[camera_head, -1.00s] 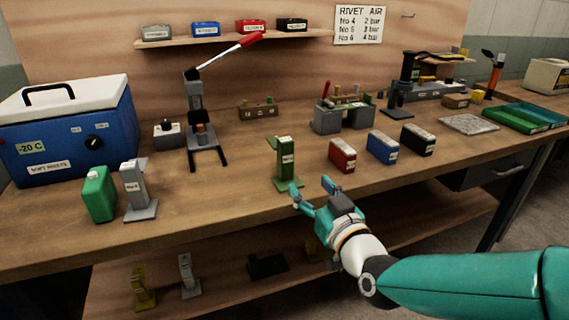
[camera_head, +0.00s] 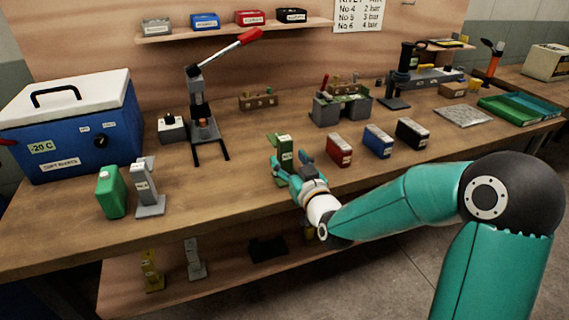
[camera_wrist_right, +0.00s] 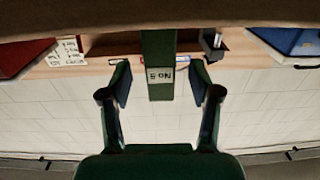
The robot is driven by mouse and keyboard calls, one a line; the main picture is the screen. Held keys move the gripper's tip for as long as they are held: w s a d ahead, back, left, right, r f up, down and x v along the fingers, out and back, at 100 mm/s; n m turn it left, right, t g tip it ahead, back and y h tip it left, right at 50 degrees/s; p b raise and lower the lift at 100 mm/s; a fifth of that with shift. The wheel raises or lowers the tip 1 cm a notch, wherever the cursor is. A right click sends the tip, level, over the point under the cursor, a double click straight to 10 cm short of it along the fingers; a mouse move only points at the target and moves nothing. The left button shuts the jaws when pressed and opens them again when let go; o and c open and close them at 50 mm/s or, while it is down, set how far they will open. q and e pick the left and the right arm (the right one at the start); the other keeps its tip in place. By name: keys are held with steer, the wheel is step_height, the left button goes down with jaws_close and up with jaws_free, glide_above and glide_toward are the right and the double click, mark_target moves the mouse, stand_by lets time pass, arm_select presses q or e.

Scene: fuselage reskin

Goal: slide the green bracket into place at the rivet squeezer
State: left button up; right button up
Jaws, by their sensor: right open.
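The green bracket (camera_head: 284,146) stands upright on the bench, with a white label on its face. My right gripper (camera_head: 290,161) is open at the bracket, with a finger on either side. In the right wrist view the bracket (camera_wrist_right: 159,50) appears upside down between the open fingers (camera_wrist_right: 161,82), with a visible gap on each side. The bracket's foot is partly hidden by the gripper in the head view. The rivet squeezer (camera_head: 197,108), with a red-tipped lever, stands to the left and farther back. My left gripper is out of view.
Red (camera_head: 339,150), blue (camera_head: 378,141) and black (camera_head: 412,134) boxes stand right of the bracket. A grey bracket (camera_head: 147,188) and a green canister (camera_head: 111,191) stand at the left, before the blue cooler (camera_head: 70,135). The bench between squeezer and bracket is mostly clear.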

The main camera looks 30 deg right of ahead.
steer(key=shift+x, duration=1.45)
steer(key=shift+r, duration=0.1)
jaws_close()
